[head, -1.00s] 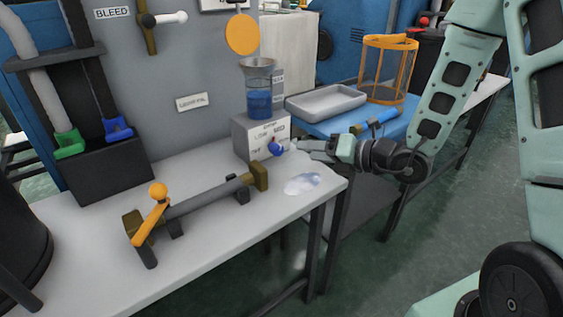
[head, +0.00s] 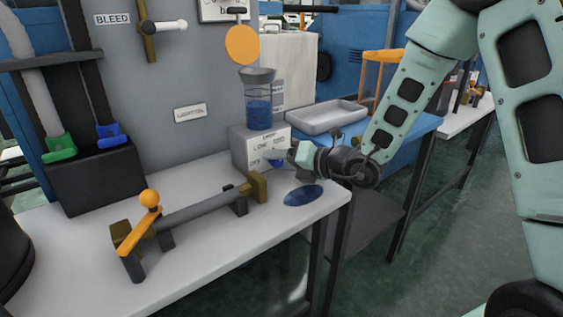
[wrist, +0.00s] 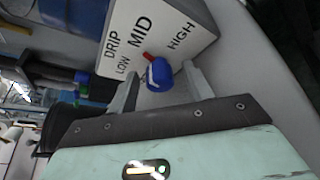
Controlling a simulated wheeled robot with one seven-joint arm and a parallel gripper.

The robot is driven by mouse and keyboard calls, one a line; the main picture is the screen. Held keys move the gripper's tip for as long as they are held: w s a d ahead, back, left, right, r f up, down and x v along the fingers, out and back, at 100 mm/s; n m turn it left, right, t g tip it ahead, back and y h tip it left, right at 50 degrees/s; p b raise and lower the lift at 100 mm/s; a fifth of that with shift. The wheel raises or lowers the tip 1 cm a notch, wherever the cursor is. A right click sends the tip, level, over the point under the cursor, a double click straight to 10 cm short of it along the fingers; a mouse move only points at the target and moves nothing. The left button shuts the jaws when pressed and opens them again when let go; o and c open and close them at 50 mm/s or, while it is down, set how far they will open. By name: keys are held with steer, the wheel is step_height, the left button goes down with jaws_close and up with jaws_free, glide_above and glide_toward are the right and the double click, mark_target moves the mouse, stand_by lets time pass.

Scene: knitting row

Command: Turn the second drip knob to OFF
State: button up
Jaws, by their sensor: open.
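A blue drip knob (wrist: 159,75) with a red pointer (wrist: 148,56) is on the front of a white-faced drip box (wrist: 190,18). In the wrist view the face reads DRIP, LOW, MID and HIGH, and the pointer is toward MID. In the head view the knob (head: 276,163) is partly hidden by my gripper (head: 277,156), and an OFF mark shows at the box's lower left. My gripper (wrist: 160,76) is open, one finger on each side of the knob. I cannot tell whether either finger touches it. A clear cup of blue liquid (head: 259,112) stands on the box.
A dark blue puddle (head: 304,195) lies on the white bench (head: 200,258) below my gripper. A grey pipe with an orange-knobbed lever (head: 149,199) lies to the left. A grey tray (head: 326,116) is on the blue table behind, beside an orange frame (head: 377,62).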

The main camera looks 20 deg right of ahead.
steer(key=c, duration=1)
steer(key=shift+o, duration=0.2)
